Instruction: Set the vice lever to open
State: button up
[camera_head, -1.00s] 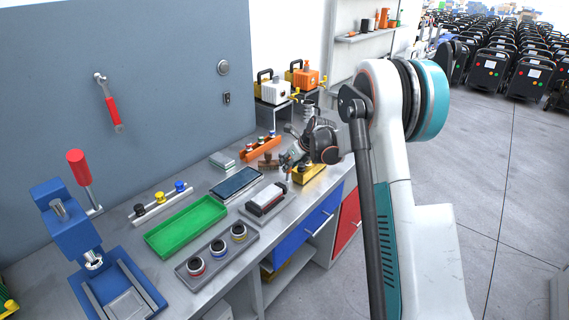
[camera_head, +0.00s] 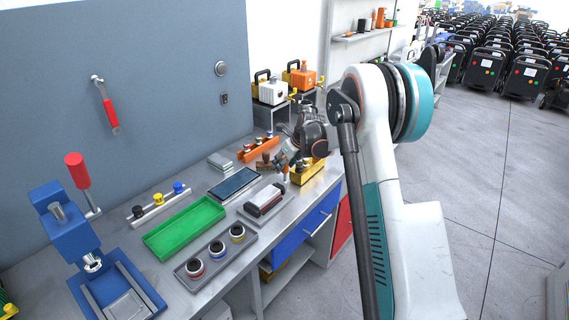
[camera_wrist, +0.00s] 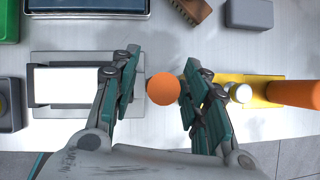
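My gripper (camera_wrist: 160,82) is open in the wrist view, one finger on each side of a round orange knob (camera_wrist: 163,88). Gaps show between the knob and both fingers. The knob looks like the end of the vice lever, seen end-on; its shaft is hidden. A grey fixture with a pale block (camera_wrist: 75,85), which may be the vice, lies left of the fingers and is partly covered by the left one. In the head view this fixture (camera_head: 264,200) sits on the bench, and my gripper (camera_head: 283,162) is just behind and right of it. The lever is not clear there.
A yellow block (camera_wrist: 252,78) with a white part and an orange cylinder (camera_wrist: 295,93) stands close right of the right finger. A dark tablet-like tray (camera_head: 234,184), a green tray (camera_head: 186,226) and a blue press with a red handle (camera_head: 77,170) are farther left.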

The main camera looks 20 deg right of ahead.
jog(key=v, duration=1.2)
dwell(0.3)
jog(key=shift+s, duration=0.1)
